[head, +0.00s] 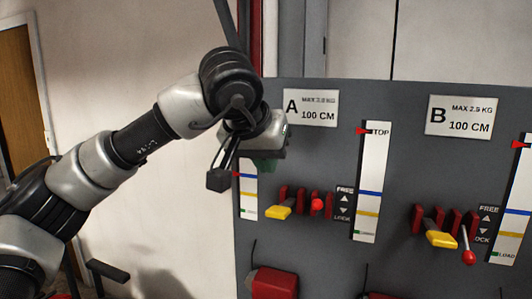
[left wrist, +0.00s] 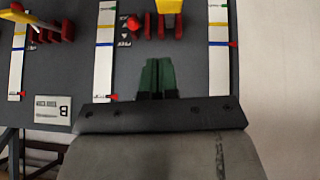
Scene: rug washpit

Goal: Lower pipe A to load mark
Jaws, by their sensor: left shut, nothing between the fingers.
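My left gripper (head: 264,165) is in front of the grey panel, just below the A plate (head: 311,107). Its green fingers (left wrist: 156,78) are shut and empty in the left wrist view, and they appear apart from the levers. Under the A plate are a yellow lever (head: 278,212) and a red-knobbed lever (head: 317,204) beside a FREE/LOCK label (head: 344,205). The scale right of them (head: 370,190) has its red pointer (head: 362,130) at TOP. The scale left of them (head: 248,198) has a red pointer (head: 236,174) lower down. I cannot make out pipe A itself.
The B plate (head: 464,116) stands to the right, above a yellow lever (head: 440,239) and a red-knobbed lever (head: 469,257). The far-right scale's pointer (head: 520,144) is near its top. A red block (head: 274,282) sits low on the panel. A wooden door (head: 20,95) is far left.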

